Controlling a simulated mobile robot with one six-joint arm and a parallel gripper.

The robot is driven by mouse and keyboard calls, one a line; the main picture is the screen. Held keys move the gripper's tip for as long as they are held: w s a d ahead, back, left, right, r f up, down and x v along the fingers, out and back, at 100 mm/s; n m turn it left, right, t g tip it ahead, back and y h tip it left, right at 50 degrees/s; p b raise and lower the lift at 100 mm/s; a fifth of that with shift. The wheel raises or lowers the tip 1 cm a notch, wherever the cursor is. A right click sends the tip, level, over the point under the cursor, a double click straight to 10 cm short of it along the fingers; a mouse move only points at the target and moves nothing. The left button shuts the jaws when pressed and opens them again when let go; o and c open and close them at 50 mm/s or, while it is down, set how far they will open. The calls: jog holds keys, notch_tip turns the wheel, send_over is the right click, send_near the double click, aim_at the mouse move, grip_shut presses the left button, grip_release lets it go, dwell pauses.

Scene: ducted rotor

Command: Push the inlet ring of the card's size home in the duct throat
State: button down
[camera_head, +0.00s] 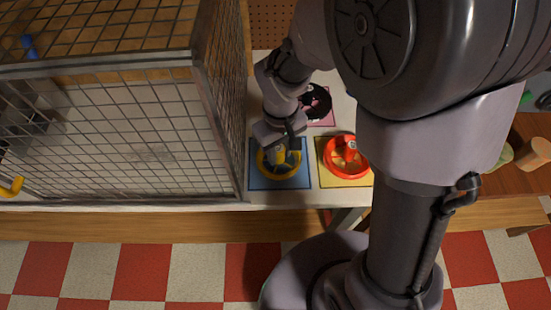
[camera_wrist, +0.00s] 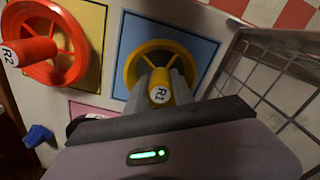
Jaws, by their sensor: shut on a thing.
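A yellow inlet ring (camera_head: 265,169) with spokes and an upright knob sits on a blue mat (camera_head: 296,182). In the wrist view the yellow ring (camera_wrist: 130,68) shows its knob, labelled R1. My gripper (camera_wrist: 160,90) is shut on that knob, one finger on each side. The ring looks flat on the mat, or very near it. A red ring (camera_head: 334,166) sits on a yellow mat to the right; its knob reads R2 in the wrist view. A dark ring (camera_head: 318,106) lies on a pink mat behind. I cannot make out the size card or the duct throat.
A wire-mesh cage (camera_head: 120,140) stands close on the left, with a yellow handle (camera_head: 13,187) at its front. A dark shape inside is hard to make out. A blue object (camera_wrist: 40,136) lies at the left of the wrist view. A pegboard (camera_head: 272,22) is behind.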

aim_at(279, 147)
jog(key=shift+s+f, duration=0.1)
jog(key=shift+f, duration=0.1)
jog(key=shift+r+p, duration=0.5)
jog(key=r+p, duration=0.2)
jog(key=r, duration=0.1)
jog(key=r+p, duration=0.1)
jog(key=shift+w+r+p, duration=0.2)
jog(key=shift+w+p, duration=0.05)
jog(key=shift+p, duration=0.05)
jog(key=shift+f, duration=0.1)
